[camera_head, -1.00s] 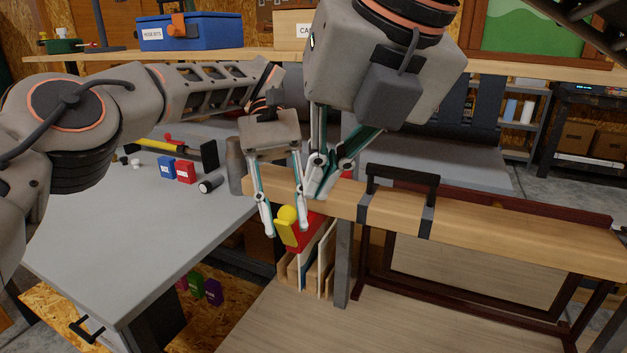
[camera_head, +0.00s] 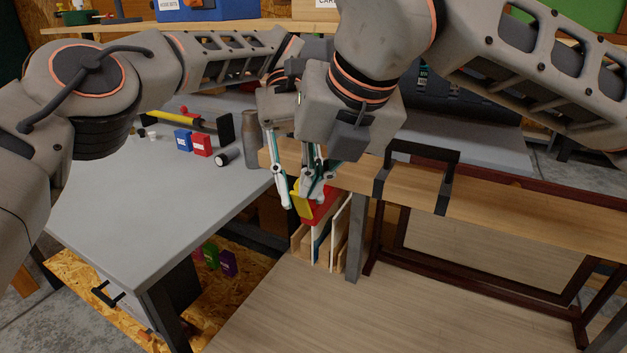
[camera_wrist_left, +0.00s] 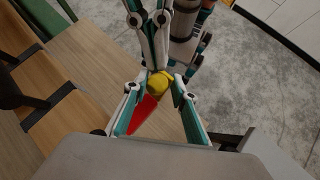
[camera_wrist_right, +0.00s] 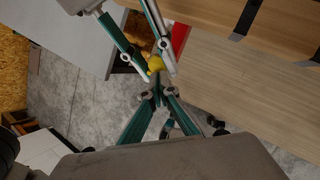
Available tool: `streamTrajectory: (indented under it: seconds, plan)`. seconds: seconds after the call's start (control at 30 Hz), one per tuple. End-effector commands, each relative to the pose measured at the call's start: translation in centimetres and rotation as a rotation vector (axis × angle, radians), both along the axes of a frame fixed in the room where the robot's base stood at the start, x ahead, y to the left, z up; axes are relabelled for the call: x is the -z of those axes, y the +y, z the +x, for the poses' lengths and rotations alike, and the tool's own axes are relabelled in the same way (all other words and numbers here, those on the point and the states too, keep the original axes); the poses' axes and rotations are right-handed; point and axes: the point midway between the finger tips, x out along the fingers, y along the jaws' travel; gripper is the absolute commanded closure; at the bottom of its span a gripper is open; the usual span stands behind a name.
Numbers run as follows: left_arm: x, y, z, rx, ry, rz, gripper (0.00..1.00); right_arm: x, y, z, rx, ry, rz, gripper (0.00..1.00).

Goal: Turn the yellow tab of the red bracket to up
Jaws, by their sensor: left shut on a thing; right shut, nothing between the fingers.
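The red bracket (camera_head: 322,207) with its yellow tab (camera_head: 301,203) is in the air beside the end of the wooden beam. The left wrist view shows the red part (camera_wrist_left: 143,114) and a rounded yellow part (camera_wrist_left: 158,83) between my left fingers. My left gripper (camera_wrist_left: 157,98) is shut on the bracket, one finger on each side. My right gripper (camera_wrist_right: 155,94) is shut and empty, its fingertips close to the yellow part (camera_wrist_right: 155,63). Whether they touch it I cannot tell. In the head view my right gripper and wrist hide part of the bracket and of my left gripper.
The wooden beam (camera_head: 480,205) with a black clamp handle (camera_head: 422,153) lies right of the grippers. The grey table (camera_head: 130,215) at left holds a blue box (camera_head: 183,141), a red box (camera_head: 202,144) and a grey cylinder (camera_head: 251,140). Upright boards stand below the bracket.

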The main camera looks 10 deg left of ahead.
Motion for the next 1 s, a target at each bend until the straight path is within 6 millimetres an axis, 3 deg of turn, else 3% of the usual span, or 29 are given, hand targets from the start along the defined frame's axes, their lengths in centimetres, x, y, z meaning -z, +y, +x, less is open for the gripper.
streamTrajectory:
  seconds: [0.67, 0.7, 1.0]
  plan:
    - [0.0, -0.1, 0.0, -0.001, 0.003, 0.001, 1.00, 0.3, 0.1, 1.4, 0.002, 0.056, 0.017, 1.00]
    - [0.0, -0.1, 0.0, -0.001, 0.004, 0.000, 0.64, 0.3, 0.0, 1.4, 0.003, 0.056, 0.016, 1.00]
    - [0.0, -0.1, 0.0, 0.000, 0.002, 0.000, 0.62, 0.4, 0.1, 1.3, 0.002, 0.060, 0.015, 1.00]
